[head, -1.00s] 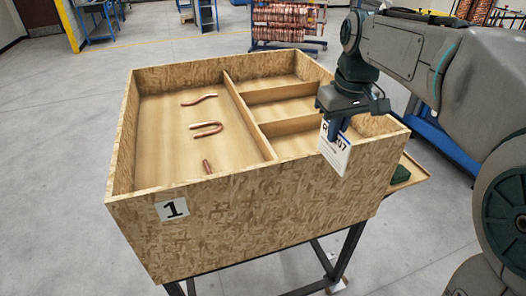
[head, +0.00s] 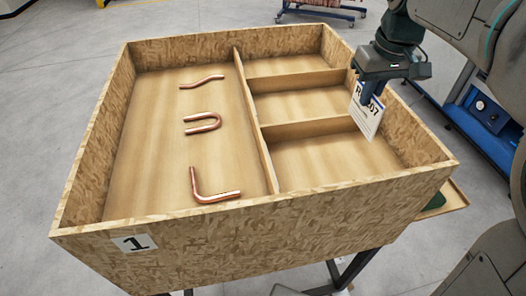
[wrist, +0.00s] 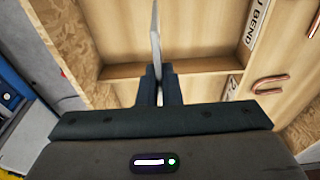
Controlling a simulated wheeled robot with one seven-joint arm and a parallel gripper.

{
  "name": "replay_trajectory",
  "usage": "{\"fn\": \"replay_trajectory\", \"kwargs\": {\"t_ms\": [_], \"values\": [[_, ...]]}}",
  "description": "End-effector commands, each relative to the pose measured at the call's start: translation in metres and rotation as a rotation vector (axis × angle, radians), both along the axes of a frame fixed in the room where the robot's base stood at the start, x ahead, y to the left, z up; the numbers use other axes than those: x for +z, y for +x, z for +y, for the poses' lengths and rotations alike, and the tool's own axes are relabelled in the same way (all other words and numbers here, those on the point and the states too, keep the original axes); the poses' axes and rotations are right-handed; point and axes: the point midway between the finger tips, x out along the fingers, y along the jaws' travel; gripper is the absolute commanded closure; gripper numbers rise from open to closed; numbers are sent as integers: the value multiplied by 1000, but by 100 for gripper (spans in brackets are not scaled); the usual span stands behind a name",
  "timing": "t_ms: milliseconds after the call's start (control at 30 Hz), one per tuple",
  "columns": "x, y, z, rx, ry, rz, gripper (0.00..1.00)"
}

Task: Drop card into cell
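My gripper (head: 371,98) is shut on a white card (head: 367,111) with a blue stripe and dark print, partly read as "R...07". In the wrist view the card (wrist: 155,40) shows edge-on between the two fingers (wrist: 160,72). The card hangs tilted over the right side of the wooden crate (head: 270,224), in front of the right-hand cells. The near cell (head: 320,160), the middle cell (head: 300,104) and the far cell (head: 285,66) look empty. I cannot tell exactly how high the card is above the cells.
The large left compartment (head: 140,150) holds three copper tubes: a wavy one (head: 202,82), a U-bend (head: 203,123) and an L-shaped one (head: 214,195). A long divider (head: 256,125) separates it from the cells. A label reading "U BEND" (wrist: 255,22) shows in the wrist view.

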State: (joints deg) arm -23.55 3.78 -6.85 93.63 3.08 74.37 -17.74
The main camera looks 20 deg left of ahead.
Motion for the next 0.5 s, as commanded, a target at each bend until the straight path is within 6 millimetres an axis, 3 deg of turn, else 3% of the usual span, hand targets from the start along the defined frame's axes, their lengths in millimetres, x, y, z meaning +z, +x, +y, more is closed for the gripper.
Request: {"fn": "replay_trajectory", "kwargs": {"t_ms": [300, 500], "values": [[-40, 0, 0, 1, -1, 2, 100], [-55, 0, 1, 1, 0, 0, 100]]}}
